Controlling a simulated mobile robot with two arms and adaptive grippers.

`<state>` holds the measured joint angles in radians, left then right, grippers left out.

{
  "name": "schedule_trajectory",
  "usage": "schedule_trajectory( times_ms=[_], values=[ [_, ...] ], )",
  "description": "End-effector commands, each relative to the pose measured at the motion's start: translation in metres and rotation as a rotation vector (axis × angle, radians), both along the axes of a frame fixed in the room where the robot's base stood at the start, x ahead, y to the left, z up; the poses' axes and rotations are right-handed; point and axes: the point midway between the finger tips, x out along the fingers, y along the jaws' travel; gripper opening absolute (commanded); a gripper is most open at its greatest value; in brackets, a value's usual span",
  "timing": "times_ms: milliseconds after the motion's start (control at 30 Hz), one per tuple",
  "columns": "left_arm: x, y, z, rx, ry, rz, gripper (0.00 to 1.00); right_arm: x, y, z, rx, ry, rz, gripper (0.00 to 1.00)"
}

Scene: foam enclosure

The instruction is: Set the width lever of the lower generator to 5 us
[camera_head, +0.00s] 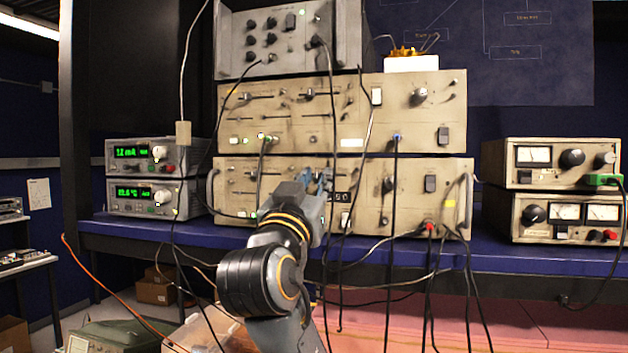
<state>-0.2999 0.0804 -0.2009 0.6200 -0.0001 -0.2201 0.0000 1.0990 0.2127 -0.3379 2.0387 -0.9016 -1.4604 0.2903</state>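The lower generator (410,208) is the beige unit at the bottom of the middle stack, standing on the blue bench. Its front has slotted lever rows on the left (240,178) and a dark knob (389,185) on the right. The labels are too small to read, so I cannot tell which lever is the width lever or its setting. My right gripper (319,181) is in front of the panel's middle and covers part of it. Its fingertips are close to the panel; I cannot tell whether they touch a lever or are open. My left gripper is not in view.
A similar beige generator (290,137) sits directly above, under a grey unit (260,62). Black cables (393,185) hang across the panels near my arm. Green-display supplies (140,195) stand left; meter units (548,217) stand right. The blue bench edge (200,232) runs below.

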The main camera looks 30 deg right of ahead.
Motion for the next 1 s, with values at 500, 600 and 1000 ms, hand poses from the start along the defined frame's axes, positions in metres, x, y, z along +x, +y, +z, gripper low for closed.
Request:
schedule_trajectory(
  times_ms=[500,600,1000],
  values=[
    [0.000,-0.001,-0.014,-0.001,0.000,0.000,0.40,-0.009,-0.007,-0.004,0.003,-0.002,0.001,0.00],
    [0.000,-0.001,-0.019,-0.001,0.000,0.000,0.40,-0.015,-0.012,-0.002,0.002,-0.002,0.000,0.00],
    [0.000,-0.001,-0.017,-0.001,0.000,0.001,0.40,-0.015,-0.013,0.000,0.000,0.001,0.000,0.29]
  ],
)
